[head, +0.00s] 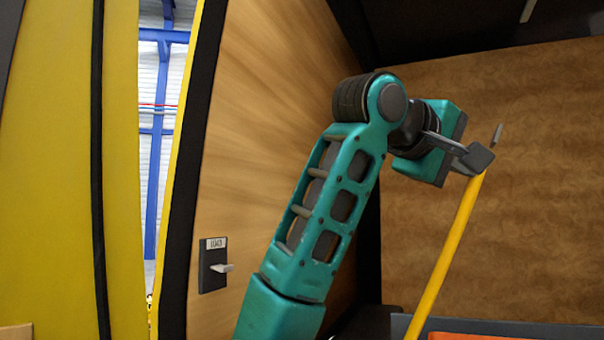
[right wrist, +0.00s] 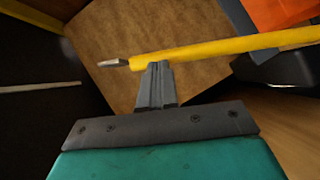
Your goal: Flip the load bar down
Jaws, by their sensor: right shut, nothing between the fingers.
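My right gripper (head: 481,158) is at the upper right, well away from the plate. Its fingers are shut and empty. In the right wrist view its fingertips (right wrist: 156,68) overlap or meet the edge of a yellow rod (right wrist: 215,46); I cannot tell if they touch. My left gripper is not in view.
A brown panel (head: 545,210) stands behind my right gripper. A yellow frame edge (head: 60,170) and a gap are at the left.

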